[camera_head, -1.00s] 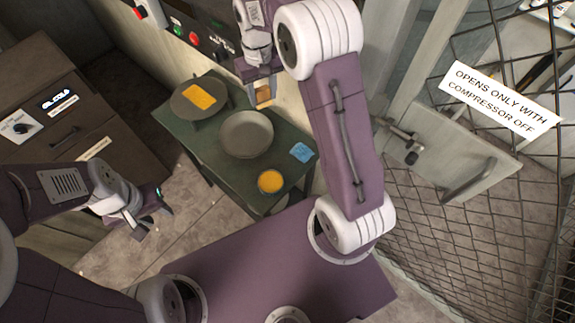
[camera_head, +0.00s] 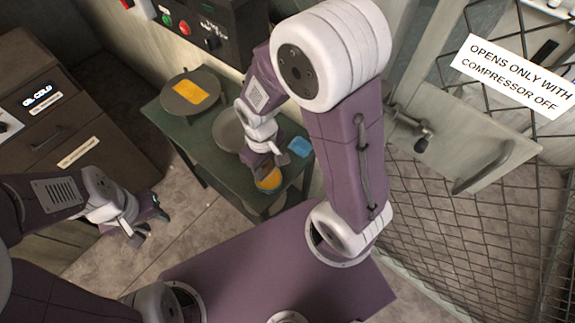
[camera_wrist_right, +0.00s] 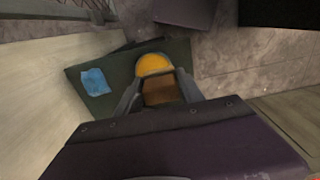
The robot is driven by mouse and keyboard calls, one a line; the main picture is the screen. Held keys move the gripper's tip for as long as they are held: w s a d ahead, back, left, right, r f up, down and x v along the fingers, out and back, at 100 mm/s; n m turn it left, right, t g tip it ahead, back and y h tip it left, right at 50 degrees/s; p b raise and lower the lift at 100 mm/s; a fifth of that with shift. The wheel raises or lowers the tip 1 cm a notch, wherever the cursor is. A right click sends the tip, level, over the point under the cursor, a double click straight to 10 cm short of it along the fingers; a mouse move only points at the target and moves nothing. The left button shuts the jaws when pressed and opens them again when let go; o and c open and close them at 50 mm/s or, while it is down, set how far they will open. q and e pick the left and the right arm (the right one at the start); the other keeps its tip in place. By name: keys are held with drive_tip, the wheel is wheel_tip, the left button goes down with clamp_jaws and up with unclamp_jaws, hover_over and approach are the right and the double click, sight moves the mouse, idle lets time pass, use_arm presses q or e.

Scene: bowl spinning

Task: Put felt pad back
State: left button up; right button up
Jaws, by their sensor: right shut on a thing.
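My right gripper (camera_wrist_right: 160,88) is shut on a brown block, which I take to be the felt pad (camera_wrist_right: 163,92). In the head view this gripper (camera_head: 264,166) hangs low over the front of the green table (camera_head: 185,138), and the pad is mostly hidden there. A round dish with a yellow-orange top (camera_head: 268,181) stands just beyond the pad in the wrist view (camera_wrist_right: 153,64); I cannot tell whether they touch. My left gripper (camera_head: 147,222) is open and empty, away to the left of the table.
A grey bowl (camera_head: 226,131) is partly hidden behind my right arm. A blue cloth (camera_head: 299,146) lies at the table's right edge. A yellow cloth (camera_head: 190,92) lies on a round grey plate (camera_head: 204,101) at the back left. A wire mesh fence (camera_head: 455,215) stands right.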

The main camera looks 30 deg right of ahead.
drive_tip(key=w+d+f, duration=0.2)
drive_tip(key=d, duration=0.1)
drive_tip(key=w+d+f, duration=0.2)
drive_tip(key=d, duration=0.1)
drive_tip(key=w+d+f, duration=0.2)
drive_tip(key=d+f, duration=0.1)
drive_tip(key=d, duration=0.1)
drive_tip(key=shift+w+f, duration=0.1)
drive_tip(key=shift+w, duration=0.05)
wheel_tip(320, 180, down, 3)
drive_tip(key=shift+a+f, duration=0.1)
drive_tip(key=shift+f, duration=0.4)
drive_tip(key=shift+f, duration=0.15)
drive_tip(key=o, duration=1.2)
